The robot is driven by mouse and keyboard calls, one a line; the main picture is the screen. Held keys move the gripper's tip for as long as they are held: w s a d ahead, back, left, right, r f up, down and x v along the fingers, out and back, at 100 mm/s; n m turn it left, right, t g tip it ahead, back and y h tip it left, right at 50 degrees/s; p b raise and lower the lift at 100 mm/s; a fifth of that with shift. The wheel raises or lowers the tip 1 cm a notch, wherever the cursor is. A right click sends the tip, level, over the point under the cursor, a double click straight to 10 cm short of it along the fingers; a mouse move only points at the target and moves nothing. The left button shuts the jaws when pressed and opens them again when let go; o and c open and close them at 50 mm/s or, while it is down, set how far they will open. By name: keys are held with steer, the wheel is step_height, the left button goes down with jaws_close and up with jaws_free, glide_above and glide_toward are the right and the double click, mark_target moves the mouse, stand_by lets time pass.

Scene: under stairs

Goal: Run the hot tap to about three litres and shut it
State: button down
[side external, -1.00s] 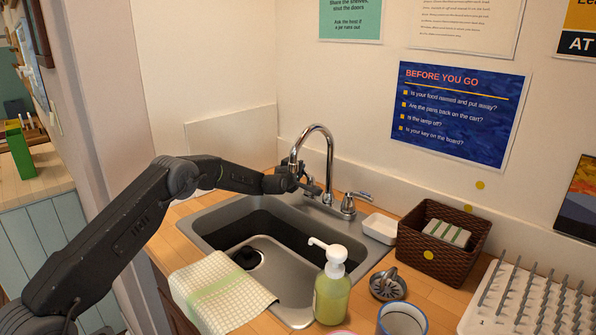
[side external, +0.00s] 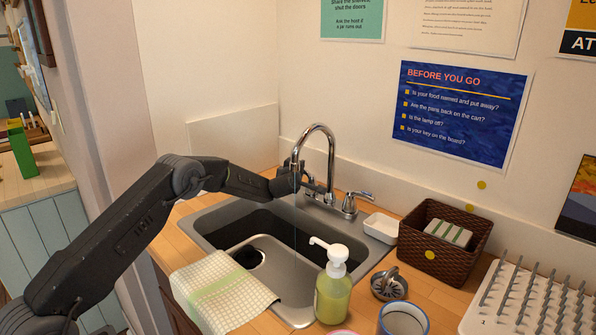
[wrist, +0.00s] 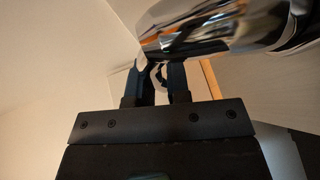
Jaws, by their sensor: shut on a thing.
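The chrome tap (side external: 331,165) stands behind the sink (side external: 216,216), with a tall curved spout. My gripper (side external: 302,172) is at the tap's left side, behind the spout's end, shut on the left tap lever, which it mostly hides. The wrist view shows my two dark fingers (wrist: 162,82) close together around a small part of the lever, with shiny chrome just above them. The right tap lever (side external: 352,202) is free. A thin pale line, seemingly running water, hangs below the spout into the basin. No water level can be made out.
A checked cloth (side external: 222,292) drapes over the sink's front left. A soap bottle (side external: 333,290), drain strainer (side external: 388,284) and mug (side external: 402,320) stand at the front right. A white dish (side external: 381,227), brown basket (side external: 443,240) and drying rack (side external: 530,300) are to the right.

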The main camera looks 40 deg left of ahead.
steer(key=c, duration=1.1)
jaws_free()
steer(key=v, duration=1.3)
steer(key=shift+s+d+r, duration=0.15)
steer(key=shift+s, duration=0.2)
